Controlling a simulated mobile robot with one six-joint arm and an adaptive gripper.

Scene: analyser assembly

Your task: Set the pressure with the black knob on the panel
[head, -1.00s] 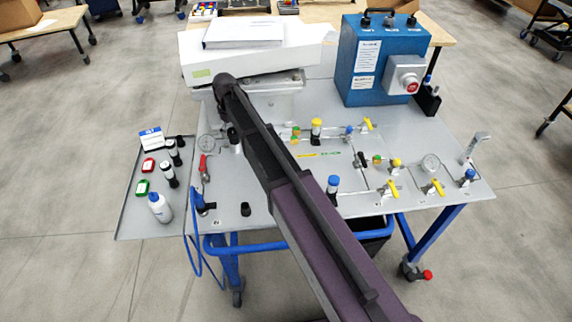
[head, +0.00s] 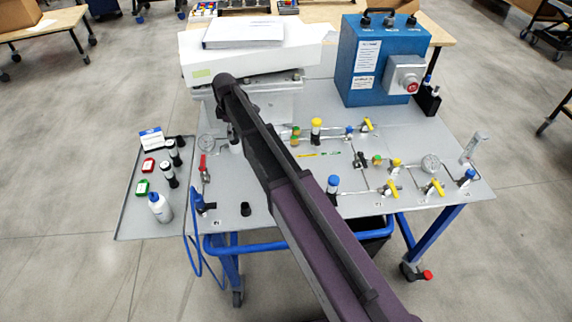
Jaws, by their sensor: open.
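The panel (head: 285,195) is a grey board on a blue-framed cart. On its left part stands a round pressure gauge (head: 206,143). Just right of it is a black knob (head: 232,131) on a silver body, partly hidden by my arm. My arm reaches from the bottom right up across the panel, with its black end joint over the panel's back left, above the knob in the picture. My gripper does not show; it seems hidden behind the arm, so whether it touches the knob cannot be seen.
A red-handled valve (head: 203,164) and a blue hose lie near the gauge. A side tray (head: 130,222) holds a bottle (head: 159,207) and several small items. Yellow-handled valves and a second gauge (head: 430,164) are on the right. A blue box (head: 372,65) and a white case (head: 205,75) stand behind.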

